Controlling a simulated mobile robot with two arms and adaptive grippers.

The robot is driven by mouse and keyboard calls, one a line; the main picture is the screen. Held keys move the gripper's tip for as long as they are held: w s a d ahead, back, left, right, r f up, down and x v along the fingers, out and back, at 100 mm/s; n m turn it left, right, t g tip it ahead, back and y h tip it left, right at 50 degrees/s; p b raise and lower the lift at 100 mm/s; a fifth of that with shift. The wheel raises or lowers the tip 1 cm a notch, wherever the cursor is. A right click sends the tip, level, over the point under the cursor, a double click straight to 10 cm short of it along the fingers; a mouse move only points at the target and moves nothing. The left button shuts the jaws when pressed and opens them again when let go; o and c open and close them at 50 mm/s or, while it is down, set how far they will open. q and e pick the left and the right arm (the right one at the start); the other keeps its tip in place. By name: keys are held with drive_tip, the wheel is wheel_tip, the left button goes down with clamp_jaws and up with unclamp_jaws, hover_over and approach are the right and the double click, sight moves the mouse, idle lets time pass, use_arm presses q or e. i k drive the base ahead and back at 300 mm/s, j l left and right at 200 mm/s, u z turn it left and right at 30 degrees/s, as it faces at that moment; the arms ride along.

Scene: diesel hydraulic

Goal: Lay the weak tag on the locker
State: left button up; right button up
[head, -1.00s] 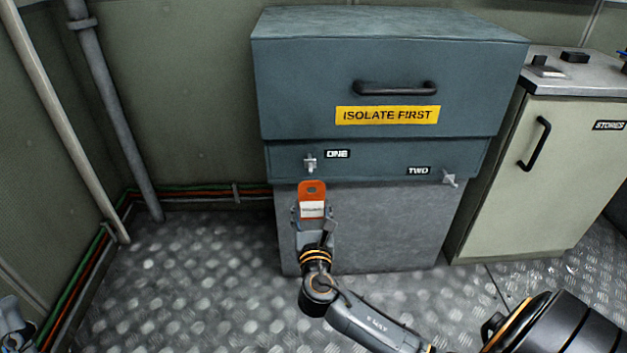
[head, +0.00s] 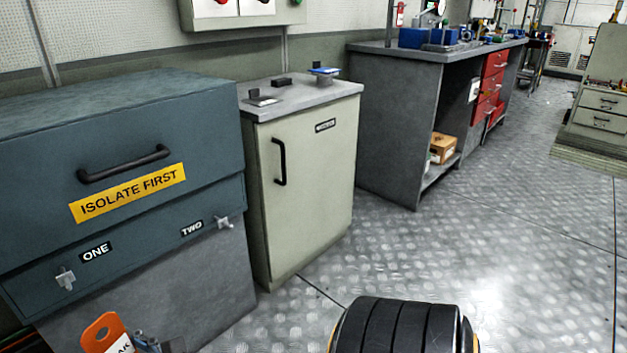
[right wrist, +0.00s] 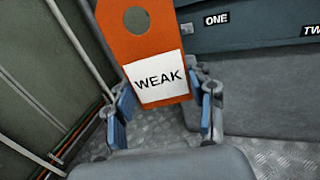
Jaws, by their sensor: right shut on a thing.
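The weak tag (head: 103,335) is orange with a hole near its top and a white label reading WEAK. It shows at the bottom left of the head view and large in the right wrist view (right wrist: 141,51). My right gripper (head: 142,344) is shut on its labelled end, the blue finger pads on either side. The tag is held up in front of the blue-grey cabinet. The cream locker (head: 318,180), with a black handle and grey top, stands right of that cabinet, apart from the tag. My left gripper is out of view.
The blue-grey cabinet (head: 200,135) has an ISOLATE FIRST label and pegs marked ONE and TWO. A workbench (head: 385,120) stands further right.

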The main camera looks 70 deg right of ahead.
sight(304, 93)
drive_tip(key=z, duration=1.5)
